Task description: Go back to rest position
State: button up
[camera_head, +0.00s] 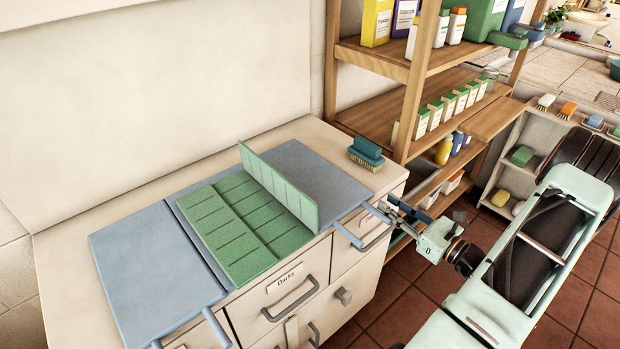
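My gripper (386,209) is at the right front of the cabinet, close to the blue handle (362,236) of the right blue panel. I cannot tell whether it touches the handle, or whether its small dark fingers are open or shut. My pale green arm reaches in from the lower right. The right blue panel (318,172) lies flat on the cabinet top, and the left blue panel (150,262) lies flat too. Between them is a green slatted insert (245,228) with one green panel (282,188) standing up, tilted.
The cream cabinet (290,135) has front drawers with grey handles, one labelled "Darks" (284,279). A teal brush (366,152) stands on its back right corner. A wooden shelf (430,60) with bottles and boxes rises behind my gripper. A low white rack (520,165) holds brushes and sponges.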

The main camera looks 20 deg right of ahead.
jog(key=o, duration=0.8)
jog(key=shift+a+f, duration=0.15)
jog(key=shift+a, duration=0.15)
jog(key=shift+o, duration=0.3)
jog(key=shift+s+a, duration=0.1)
jog(key=shift+a, duration=0.05)
jog(key=shift+f, duration=0.1)
jog(key=r+v, duration=0.2)
jog(key=v, duration=0.9)
jog(key=shift+d+r+p, duration=0.15)
jog(key=shift+d+p, duration=0.05)
jog(key=shift+p, duration=0.15)
